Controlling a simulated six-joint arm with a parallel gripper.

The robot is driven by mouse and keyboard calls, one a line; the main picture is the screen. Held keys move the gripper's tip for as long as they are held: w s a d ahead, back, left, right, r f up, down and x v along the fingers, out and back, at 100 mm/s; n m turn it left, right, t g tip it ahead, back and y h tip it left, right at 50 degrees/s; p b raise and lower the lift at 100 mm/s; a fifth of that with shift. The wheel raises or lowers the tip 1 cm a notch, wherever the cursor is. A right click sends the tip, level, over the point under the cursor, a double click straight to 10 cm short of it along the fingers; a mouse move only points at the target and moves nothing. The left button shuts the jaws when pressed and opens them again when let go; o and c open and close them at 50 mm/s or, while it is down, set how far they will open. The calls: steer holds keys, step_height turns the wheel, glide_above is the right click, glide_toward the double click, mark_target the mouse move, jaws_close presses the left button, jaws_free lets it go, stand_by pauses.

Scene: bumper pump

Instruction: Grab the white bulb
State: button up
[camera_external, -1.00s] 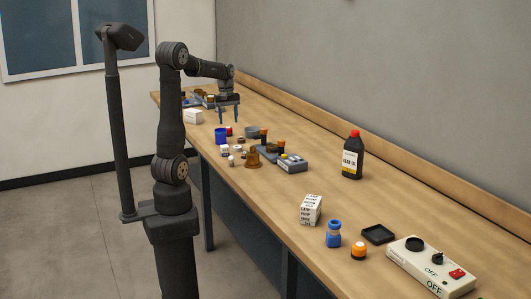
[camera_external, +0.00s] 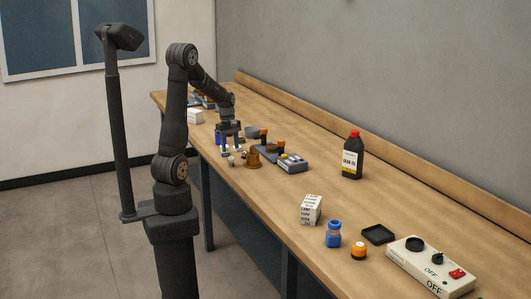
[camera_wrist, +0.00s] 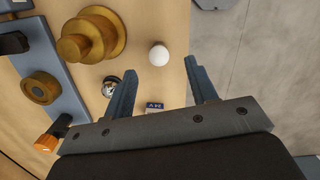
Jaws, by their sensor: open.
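The white bulb (camera_wrist: 159,54), round and smooth, stands on the wooden bench in the wrist view, just beyond my fingertips and between their lines. My gripper (camera_wrist: 159,66) is open, with one finger on each side of the bulb's line and nothing between them. In the external view my gripper (camera_external: 230,146) points down low over the cluster of small items near the bench's front edge. A small pale round item (camera_external: 231,161) shows there just below it; I cannot tell surely whether it is the bulb.
A stepped brass piece (camera_wrist: 92,36) and a shiny metal ball (camera_wrist: 111,86) are left of the bulb. The bench edge and grey floor (camera_wrist: 235,55) are to the right. A dark bottle (camera_external: 352,160) stands well away.

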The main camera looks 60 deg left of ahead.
mark_target(231, 156)
steer(key=shift+w+d+f, duration=0.1)
steer(key=shift+f, duration=1.45)
steer(key=shift+w+d+f, duration=0.1)
steer(key=shift+f, duration=1.4)
steer(key=shift+c, duration=0.4)
steer(key=c, duration=0.8)
